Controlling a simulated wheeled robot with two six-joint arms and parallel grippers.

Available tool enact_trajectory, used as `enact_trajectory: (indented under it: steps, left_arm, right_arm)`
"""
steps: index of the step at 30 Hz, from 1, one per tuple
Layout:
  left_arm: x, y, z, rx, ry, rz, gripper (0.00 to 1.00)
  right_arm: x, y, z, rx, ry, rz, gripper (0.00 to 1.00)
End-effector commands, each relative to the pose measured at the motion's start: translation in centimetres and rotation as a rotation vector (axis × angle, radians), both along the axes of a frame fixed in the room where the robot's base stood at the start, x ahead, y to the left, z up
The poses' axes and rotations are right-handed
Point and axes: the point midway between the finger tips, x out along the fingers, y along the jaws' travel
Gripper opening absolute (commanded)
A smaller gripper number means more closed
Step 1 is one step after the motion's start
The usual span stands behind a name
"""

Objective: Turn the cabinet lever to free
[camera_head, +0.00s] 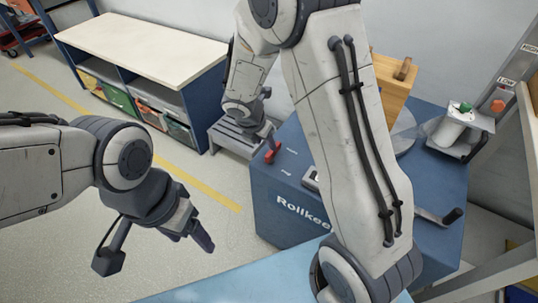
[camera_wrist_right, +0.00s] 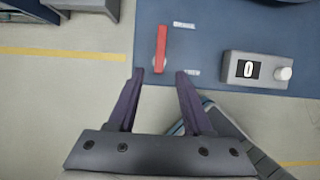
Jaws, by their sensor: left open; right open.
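The blue cabinet (camera_head: 285,210) stands in the middle of the head view, with "Rollkee..." on its front; my right arm hides part of it. Its red lever (camera_head: 272,153) sits on the top near the left edge. My left gripper (camera_head: 194,238) is open and empty over the floor, left of the cabinet.
A grey counter box (camera_wrist_right: 258,70) reading 0, with a knob, sits right of the lever.

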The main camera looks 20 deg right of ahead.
Motion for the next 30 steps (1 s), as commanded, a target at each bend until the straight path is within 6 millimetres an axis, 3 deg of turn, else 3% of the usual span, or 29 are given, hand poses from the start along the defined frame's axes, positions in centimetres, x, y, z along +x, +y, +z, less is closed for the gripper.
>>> enact_trajectory:
  steps: [3, 10, 15, 24, 26, 28, 30]
  left_arm:
    - [0.0, 0.0, -1.4, 0.000, 0.000, 0.000, 0.69]
    - [0.0, 0.0, -2.9, 0.000, 0.000, 0.000, 0.69]
    - [0.0, 0.0, -3.3, 0.000, 0.000, 0.000, 0.69]
    - [0.0, 0.0, -3.3, 0.000, 0.000, 0.000, 0.69]
    - [0.0, 0.0, -3.3, 0.000, 0.000, 0.000, 0.69]
    - [0.0, 0.0, -3.3, 0.000, 0.000, 0.000, 0.69]
    - [0.0, 0.0, -3.3, 0.000, 0.000, 0.000, 0.69]
  right_arm:
    - [0.5, -0.7, -2.7, 0.000, 0.002, -0.003, 0.50]
    - [1.4, -1.8, -6.1, 0.000, 0.001, -0.004, 0.50]
    - [1.8, -2.2, -7.1, 0.002, -0.001, -0.004, 0.50]
    - [1.8, -2.3, -7.2, 0.002, -0.001, -0.004, 0.50]
    - [1.8, -2.3, -7.2, 0.002, -0.001, -0.004, 0.31]
    - [1.8, -2.3, -7.2, 0.002, -0.001, -0.004, 0.04]
    - [1.8, -2.3, -7.2, 0.002, -0.001, -0.004, 0.00]
